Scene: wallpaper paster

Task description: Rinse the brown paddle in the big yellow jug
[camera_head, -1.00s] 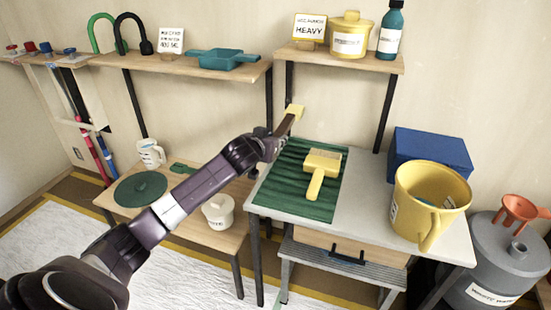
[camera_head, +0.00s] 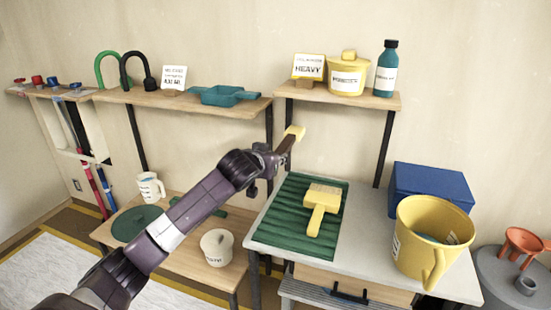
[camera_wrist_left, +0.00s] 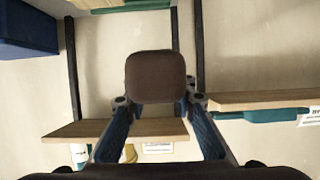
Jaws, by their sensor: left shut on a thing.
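The brown paddle (camera_wrist_left: 156,76) is held in my left gripper (camera_wrist_left: 160,125) in the left wrist view, its brown face toward the camera. In the head view my left gripper (camera_head: 268,158) is raised left of the green ribbed mat, and the paddle (camera_head: 287,146) sticks up from it with a pale yellow end. The fingers' contact with it is partly hidden. The big yellow jug (camera_head: 412,258) stands upright on the right of the grey table, its handle toward the camera, with something bluish inside. The paddle is well left of the jug and apart from it. My right gripper is not in view.
A yellow brush (camera_head: 321,207) lies on the green ribbed mat (camera_head: 275,232). A blue box (camera_head: 430,185) stands behind the jug. A wooden shelf (camera_head: 345,99) above the table holds a yellow pot (camera_head: 348,78) and a teal bottle (camera_head: 386,70).

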